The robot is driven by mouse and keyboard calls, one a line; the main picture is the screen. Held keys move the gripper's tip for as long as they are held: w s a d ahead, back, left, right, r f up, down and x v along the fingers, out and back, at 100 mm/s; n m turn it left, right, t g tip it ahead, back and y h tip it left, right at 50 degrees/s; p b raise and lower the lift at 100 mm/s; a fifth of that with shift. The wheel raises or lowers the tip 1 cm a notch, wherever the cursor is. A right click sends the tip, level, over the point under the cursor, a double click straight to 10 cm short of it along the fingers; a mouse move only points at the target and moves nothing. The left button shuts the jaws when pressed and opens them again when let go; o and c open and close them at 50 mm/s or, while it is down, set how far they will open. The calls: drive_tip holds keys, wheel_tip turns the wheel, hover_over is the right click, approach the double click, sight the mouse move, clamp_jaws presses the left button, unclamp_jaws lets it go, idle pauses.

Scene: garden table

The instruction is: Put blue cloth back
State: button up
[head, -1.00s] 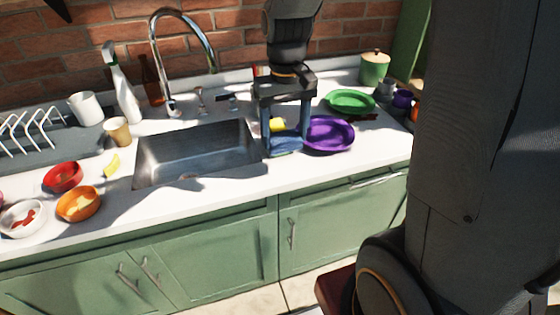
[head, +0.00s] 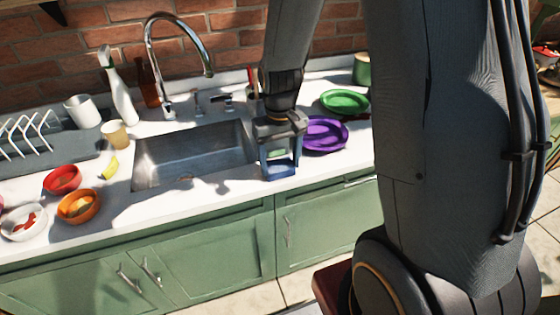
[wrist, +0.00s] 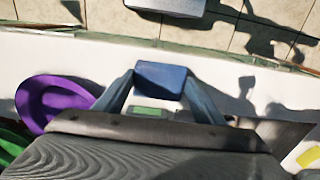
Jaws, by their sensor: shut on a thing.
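The blue cloth (head: 281,171) is a small, folded-looking block between the fingertips of my gripper (head: 280,166). In the wrist view the cloth (wrist: 161,80) sits squarely across the tips of both fingers. My gripper is shut on it, over the front part of the white counter, just right of the sink (head: 190,152). I cannot tell exactly how high above the counter the cloth is. A green patch (wrist: 150,112) shows between the fingers, behind the cloth; what it is stays unclear.
A purple plate (head: 325,134) lies close to the right of my gripper, with a green plate (head: 346,101) behind it. The tap (head: 165,60) rises behind the sink. Red (head: 62,180) and orange (head: 79,206) bowls stand at the left. The counter's front edge is near.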

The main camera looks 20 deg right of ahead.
sight(280, 166)
drive_tip(key=shift+f, duration=0.15)
drive_tip(key=o, duration=1.1)
wheel_tip(280, 166, up, 12)
drive_tip(key=b, duration=0.3)
drive_tip(key=s+f+t, duration=0.1)
drive_tip(key=s+f, duration=0.5)
drive_tip(key=s, duration=0.3)
drive_tip(key=shift+t, duration=0.3)
drive_tip(key=shift+a+f, duration=0.1)
drive_tip(key=shift+f, duration=0.1)
drive_tip(key=shift+f, duration=0.2)
